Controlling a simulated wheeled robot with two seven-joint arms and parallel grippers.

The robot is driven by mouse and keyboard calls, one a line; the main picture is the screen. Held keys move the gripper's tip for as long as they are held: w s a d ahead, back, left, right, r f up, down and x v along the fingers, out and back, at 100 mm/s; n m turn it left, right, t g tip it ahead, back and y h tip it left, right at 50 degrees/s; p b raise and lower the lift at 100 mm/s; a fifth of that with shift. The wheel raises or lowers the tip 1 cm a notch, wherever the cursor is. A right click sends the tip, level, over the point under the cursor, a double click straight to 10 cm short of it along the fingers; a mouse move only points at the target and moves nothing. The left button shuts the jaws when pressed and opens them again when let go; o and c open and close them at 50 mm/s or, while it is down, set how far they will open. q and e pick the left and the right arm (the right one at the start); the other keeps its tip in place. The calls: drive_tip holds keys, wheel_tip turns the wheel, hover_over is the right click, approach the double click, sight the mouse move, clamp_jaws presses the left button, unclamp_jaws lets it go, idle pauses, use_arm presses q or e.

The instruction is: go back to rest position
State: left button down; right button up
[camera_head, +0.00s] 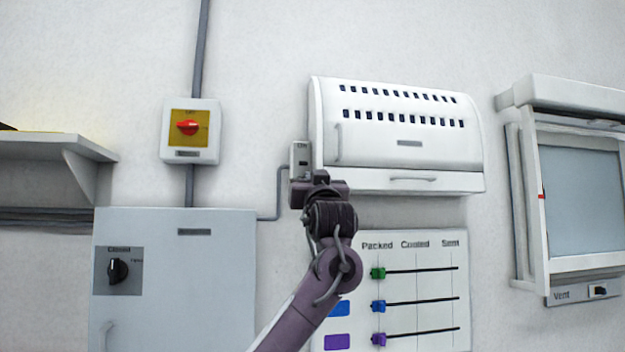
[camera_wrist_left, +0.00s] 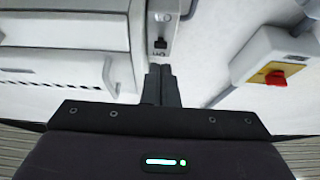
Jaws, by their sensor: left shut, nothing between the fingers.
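My left gripper (camera_wrist_left: 162,84) is shut and empty in the left wrist view, its two dark fingers together and pointing at a small switch panel (camera_wrist_left: 161,30). I cannot tell whether the fingertips touch the panel. In the head view my left arm rises from the bottom, and the gripper (camera_head: 319,184) is raised in front of the wall, just below the same switch panel (camera_head: 301,158). The fingers are hard to make out there. My right gripper does not show in either view.
A white vented cabinet (camera_head: 400,155) is right of the switch panel. A red rotary knob (camera_head: 188,128) sits on a yellow plate at left. A grey cabinet (camera_head: 175,285) is below it. A slider board (camera_head: 420,287) is behind my arm. A framed window (camera_head: 583,200) is at far right.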

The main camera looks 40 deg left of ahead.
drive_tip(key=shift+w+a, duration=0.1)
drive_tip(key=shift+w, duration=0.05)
